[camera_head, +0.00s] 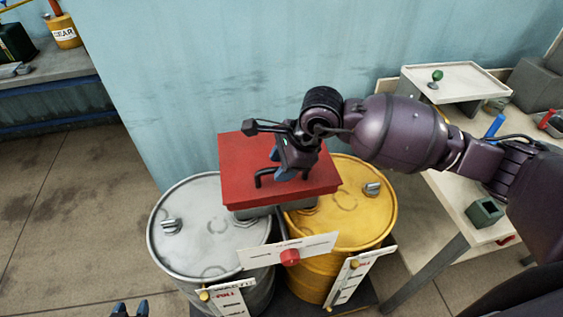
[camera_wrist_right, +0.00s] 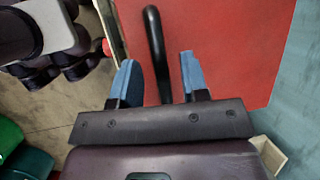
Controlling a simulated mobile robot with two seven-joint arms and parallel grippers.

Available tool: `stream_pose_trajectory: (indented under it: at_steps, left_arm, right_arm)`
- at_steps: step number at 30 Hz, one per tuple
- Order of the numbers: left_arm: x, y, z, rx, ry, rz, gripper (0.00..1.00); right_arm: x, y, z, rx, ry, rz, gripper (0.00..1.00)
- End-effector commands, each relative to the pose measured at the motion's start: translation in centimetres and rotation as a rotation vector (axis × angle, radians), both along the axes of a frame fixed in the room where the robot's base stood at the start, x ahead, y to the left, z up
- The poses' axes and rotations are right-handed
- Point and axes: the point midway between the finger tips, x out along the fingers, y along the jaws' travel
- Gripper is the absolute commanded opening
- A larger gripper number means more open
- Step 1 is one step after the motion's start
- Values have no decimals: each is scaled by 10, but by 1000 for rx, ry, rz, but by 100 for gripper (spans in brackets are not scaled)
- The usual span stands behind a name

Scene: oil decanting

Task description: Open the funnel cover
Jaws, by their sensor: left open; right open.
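The funnel cover is a flat red square lid (camera_head: 240,155) lying shut over the two drums, and it fills much of the right wrist view (camera_wrist_right: 215,50). A black bar handle (camera_head: 258,178) is fixed on its top. My right gripper (camera_head: 282,166) is open over the lid and hides part of the handle. In the right wrist view the handle (camera_wrist_right: 154,45) runs between its two blue fingers, apart from both; I cannot tell how deep it sits. My left gripper (camera_head: 130,308) is open and empty at the bottom edge, away from the cover.
A grey drum (camera_head: 190,245) stands left and a yellow drum (camera_head: 350,215) right below the cover. A white plate with a red knob (camera_head: 289,257) is in front. A workbench (camera_head: 445,200) is at right; the wall is close behind. The floor at left is clear.

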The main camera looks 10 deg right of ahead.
Motion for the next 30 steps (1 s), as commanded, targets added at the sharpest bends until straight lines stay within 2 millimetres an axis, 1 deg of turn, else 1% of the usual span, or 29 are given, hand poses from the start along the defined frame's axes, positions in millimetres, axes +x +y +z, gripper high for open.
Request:
stream_pose_trajectory:
  at_steps: [9,17,18,26,30]
  left_arm:
    - [0,0,0,0,0,0,43]
    - [-3,0,-2,0,6,2,43]
    - [-4,1,-2,0,7,2,43]
    - [-6,1,-3,0,11,4,43]
    - [-5,1,-4,0,10,2,43]
  right_arm:
    - [0,1,-2,1,0,0,41]
    - [0,1,-2,1,0,0,1]
    - [0,1,-2,1,0,0,0]
    - [1,1,-1,1,1,0,0]
    - [5,4,3,1,13,0,0]
